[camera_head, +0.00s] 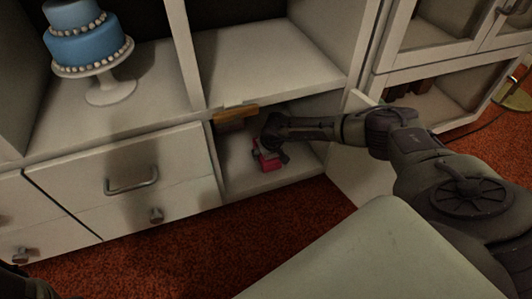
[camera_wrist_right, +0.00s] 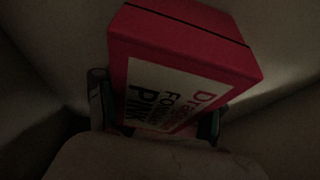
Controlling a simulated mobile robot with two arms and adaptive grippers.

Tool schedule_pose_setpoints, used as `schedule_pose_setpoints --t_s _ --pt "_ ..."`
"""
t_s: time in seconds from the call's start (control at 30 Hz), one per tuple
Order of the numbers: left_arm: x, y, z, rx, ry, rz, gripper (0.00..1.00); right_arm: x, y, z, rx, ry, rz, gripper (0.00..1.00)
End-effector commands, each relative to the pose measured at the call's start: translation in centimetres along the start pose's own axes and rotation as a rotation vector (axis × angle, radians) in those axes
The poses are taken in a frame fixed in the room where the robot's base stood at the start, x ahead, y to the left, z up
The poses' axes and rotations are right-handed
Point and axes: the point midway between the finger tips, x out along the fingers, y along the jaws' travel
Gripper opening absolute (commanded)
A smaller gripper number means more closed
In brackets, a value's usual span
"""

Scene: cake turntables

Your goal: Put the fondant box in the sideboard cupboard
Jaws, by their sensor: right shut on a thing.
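The fondant box (camera_head: 267,158) is a small pink-red box low inside the open sideboard cupboard (camera_head: 240,180). My right gripper (camera_head: 272,148) reaches into the cupboard from the right and is shut on the box. Its fingers (camera_wrist_right: 158,115) show on either side of the box in the right wrist view. I cannot tell whether the box touches the cupboard floor. The cupboard door (camera_head: 350,175) stands open at the right. My left gripper is not in view.
A blue two-tier cake (camera_head: 82,35) stands on a white stand (camera_head: 108,88) in the left shelf bay. Drawers (camera_head: 130,180) lie left of the cupboard. A wooden piece (camera_head: 236,116) sits at the cupboard's top edge. A glass-doored cabinet (camera_head: 450,40) stands at the right.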

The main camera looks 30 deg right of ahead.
Motion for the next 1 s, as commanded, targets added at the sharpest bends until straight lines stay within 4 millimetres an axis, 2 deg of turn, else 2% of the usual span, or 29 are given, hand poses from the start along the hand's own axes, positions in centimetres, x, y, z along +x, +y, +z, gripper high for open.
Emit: schedule_pose_setpoints --t_s 0.07,0.1,0.2,0.5,0.63,0.77,0.93,0.97,1.0 --pt "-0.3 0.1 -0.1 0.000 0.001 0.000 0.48 0.3 0.0 0.1 0.000 0.001 0.000 0.22" --pt "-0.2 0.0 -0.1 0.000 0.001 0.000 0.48 0.2 0.0 0.1 0.000 0.000 0.000 0.75" --pt "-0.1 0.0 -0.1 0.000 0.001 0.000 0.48 0.2 0.0 0.1 0.000 0.000 0.000 0.92" --pt "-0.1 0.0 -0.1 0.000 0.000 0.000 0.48 0.2 0.0 0.1 0.000 0.000 0.000 0.93" --pt "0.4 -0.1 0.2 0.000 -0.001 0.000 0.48 -0.5 0.0 -0.1 0.000 0.000 0.000 0.93" --pt "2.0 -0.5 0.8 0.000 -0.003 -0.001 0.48 -2.5 0.0 -0.3 -0.001 0.000 0.000 0.93" --pt "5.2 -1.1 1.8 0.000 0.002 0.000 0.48 -6.5 0.0 -0.1 -0.003 -0.002 0.000 0.93" --pt "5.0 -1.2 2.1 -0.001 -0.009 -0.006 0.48 -6.4 0.1 1.1 -0.005 -0.007 0.001 0.93" --pt "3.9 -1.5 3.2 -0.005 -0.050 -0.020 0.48 -6.7 0.1 2.0 -0.005 -0.007 0.000 0.93"
